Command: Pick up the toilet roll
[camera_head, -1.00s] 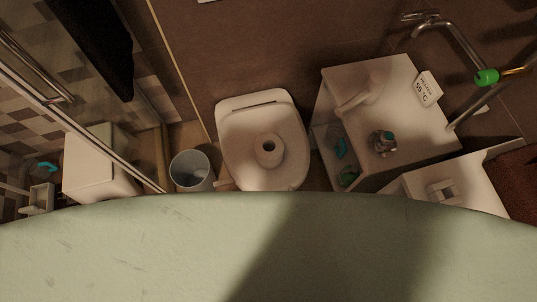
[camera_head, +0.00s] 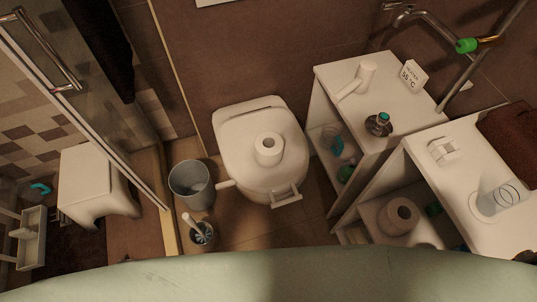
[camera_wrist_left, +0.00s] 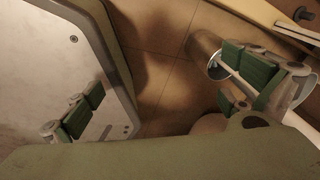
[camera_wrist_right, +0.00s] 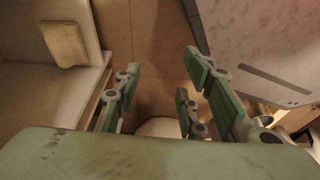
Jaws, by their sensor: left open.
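A white toilet roll (camera_head: 268,148) stands upright on the closed lid of the toilet (camera_head: 233,131), its hole facing up, in the head view. Neither gripper shows in the head view. My left gripper (camera_wrist_left: 165,95) is open in the left wrist view, with bare floor between its wide-set fingers. My right gripper (camera_wrist_right: 155,85) is open and empty in the right wrist view. I cannot place either gripper exactly relative to the rolls.
A grey bin (camera_head: 192,187) and a toilet brush (camera_head: 201,233) stand left of the toilet. A white stool (camera_head: 98,185) is behind the glass at left.

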